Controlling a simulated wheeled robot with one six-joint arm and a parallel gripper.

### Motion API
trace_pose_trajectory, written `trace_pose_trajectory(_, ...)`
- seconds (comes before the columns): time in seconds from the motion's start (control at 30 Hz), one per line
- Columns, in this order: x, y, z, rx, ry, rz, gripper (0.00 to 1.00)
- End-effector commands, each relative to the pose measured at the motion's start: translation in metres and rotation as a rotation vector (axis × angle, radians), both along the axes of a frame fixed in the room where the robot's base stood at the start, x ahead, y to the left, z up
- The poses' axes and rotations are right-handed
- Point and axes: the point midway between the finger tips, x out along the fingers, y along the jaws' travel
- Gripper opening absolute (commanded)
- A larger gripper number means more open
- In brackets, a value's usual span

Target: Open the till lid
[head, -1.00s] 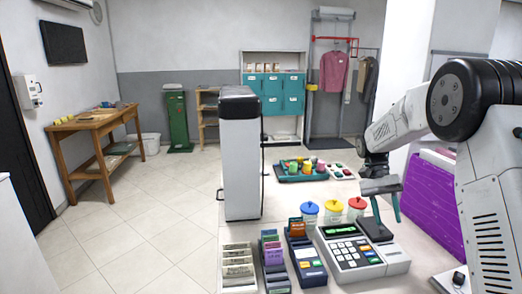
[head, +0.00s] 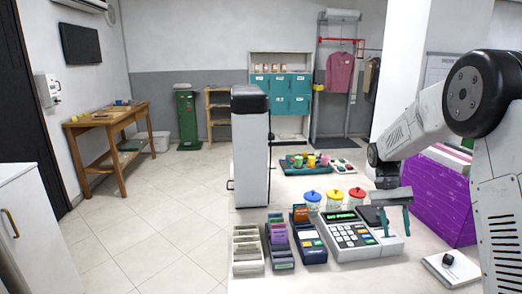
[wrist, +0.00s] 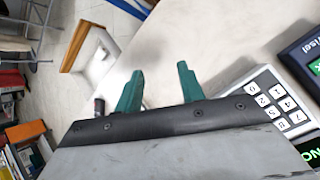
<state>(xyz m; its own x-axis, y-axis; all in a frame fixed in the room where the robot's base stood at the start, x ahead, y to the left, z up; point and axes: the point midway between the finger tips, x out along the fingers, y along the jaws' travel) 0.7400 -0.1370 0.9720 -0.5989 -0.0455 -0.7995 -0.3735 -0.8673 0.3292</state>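The till (head: 352,240) is a light grey machine with a keypad and a green lit display, standing on the white counter. A dark flat part (head: 370,217) sits at its upper right; I cannot tell for sure whether this is the lid. My gripper (head: 395,221) has two teal fingers pointing down over the till's right side, partly covering it. In the wrist view my gripper (wrist: 160,88) is open with nothing between its fingers. The till's keypad (wrist: 272,103) shows to their right. Contact with the till cannot be told.
A purple box (head: 442,199) is at the right, with a white pad (head: 450,269) in front. A tall grey unit (head: 251,150) rises behind.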

Motion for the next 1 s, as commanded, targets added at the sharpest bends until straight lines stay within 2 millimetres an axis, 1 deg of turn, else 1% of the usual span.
trace_pose_trajectory(0.03, -0.007, 0.003, 0.004, 0.012, -0.008, 0.013, 0.39)
trace_pose_trajectory(0.27, -0.039, 0.018, 0.024, 0.07, -0.063, 0.085, 0.39)
trace_pose_trajectory(0.37, -0.056, 0.026, 0.037, 0.094, -0.098, 0.12, 0.39)
trace_pose_trajectory(0.47, -0.08, 0.036, 0.053, 0.119, -0.144, 0.163, 0.39)
trace_pose_trajectory(0.57, -0.111, 0.048, 0.071, 0.148, -0.205, 0.216, 0.39)
trace_pose_trajectory(0.6, -0.124, 0.053, 0.078, 0.157, -0.231, 0.237, 0.39)
trace_pose_trajectory(0.7, -0.157, 0.063, 0.091, 0.177, -0.297, 0.288, 0.39)
trace_pose_trajectory(0.83, -0.2, 0.076, 0.103, 0.196, -0.38, 0.35, 0.39)
trace_pose_trajectory(1.0, -0.253, 0.09, 0.11, 0.206, -0.495, 0.419, 0.39)
